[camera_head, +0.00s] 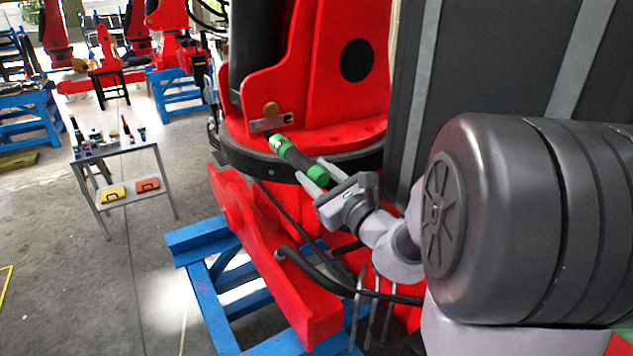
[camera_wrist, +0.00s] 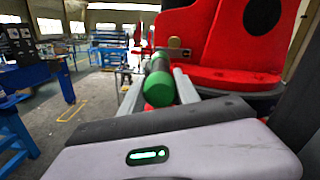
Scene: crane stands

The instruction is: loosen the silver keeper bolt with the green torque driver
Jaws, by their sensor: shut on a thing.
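The green torque driver (camera_head: 295,157) has a black middle and green ends. It also shows in the wrist view (camera_wrist: 158,88), seen from its rear end. My gripper (camera_head: 317,174) is shut on the driver's rear part, with one finger on each side. The driver slants up and left, and its front end is at the small keeper plate (camera_head: 268,125) on the red crane part. The plate also shows in the wrist view (camera_wrist: 179,53). I cannot tell whether the driver touches it. I cannot make out the silver keeper bolt; the driver may hide it.
A brown round pin end (camera_head: 271,109) sits just above the plate. A dark round rim (camera_head: 250,140) runs below it. A blue stand (camera_head: 205,243) carries the red crane base. A grey cart (camera_head: 160,160) with tools stands at left, with open floor around it.

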